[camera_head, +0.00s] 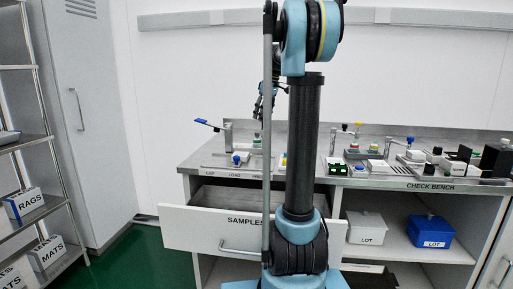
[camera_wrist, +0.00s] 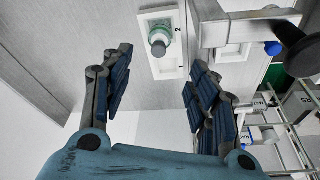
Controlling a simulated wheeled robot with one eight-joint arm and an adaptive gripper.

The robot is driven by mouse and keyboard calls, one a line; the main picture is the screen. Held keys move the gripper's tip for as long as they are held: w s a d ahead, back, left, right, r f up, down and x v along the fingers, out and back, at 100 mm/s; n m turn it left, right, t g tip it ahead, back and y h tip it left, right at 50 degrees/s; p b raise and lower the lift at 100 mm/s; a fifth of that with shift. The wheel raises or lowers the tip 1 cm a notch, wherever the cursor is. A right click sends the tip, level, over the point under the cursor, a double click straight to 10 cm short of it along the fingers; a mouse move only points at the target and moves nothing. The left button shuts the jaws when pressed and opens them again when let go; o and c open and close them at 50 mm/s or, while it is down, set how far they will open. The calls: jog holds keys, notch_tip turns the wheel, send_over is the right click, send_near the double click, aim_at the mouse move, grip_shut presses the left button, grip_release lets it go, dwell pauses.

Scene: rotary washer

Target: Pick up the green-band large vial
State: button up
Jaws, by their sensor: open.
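The green-band vial (camera_wrist: 160,38) stands in a white holder (camera_wrist: 172,70) marked 2 in the wrist view. It has a grey top and a green body, seen from above at a slant. My gripper (camera_wrist: 160,60) is open, with one finger to each side and lower in the picture than the vial. Nothing is between the fingers. In the head view my gripper (camera_head: 265,103) hangs above the back of the bench, and a small green-banded vial (camera_head: 257,139) shows just below it, partly hidden by my arm.
A metal fixture (camera_wrist: 245,28) with a dark round knob stands right of the vial. In the head view, a blue-capped item (camera_head: 237,159) sits on the bench tray. The SAMPLES drawer (camera_head: 205,232) stands pulled out below. More small items crowd the check bench (camera_head: 430,186).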

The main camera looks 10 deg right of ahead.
aim_at(257, 135)
jog(key=x, duration=1.2)
jog(key=shift+w+f, duration=0.1)
jog(key=c, duration=1.1)
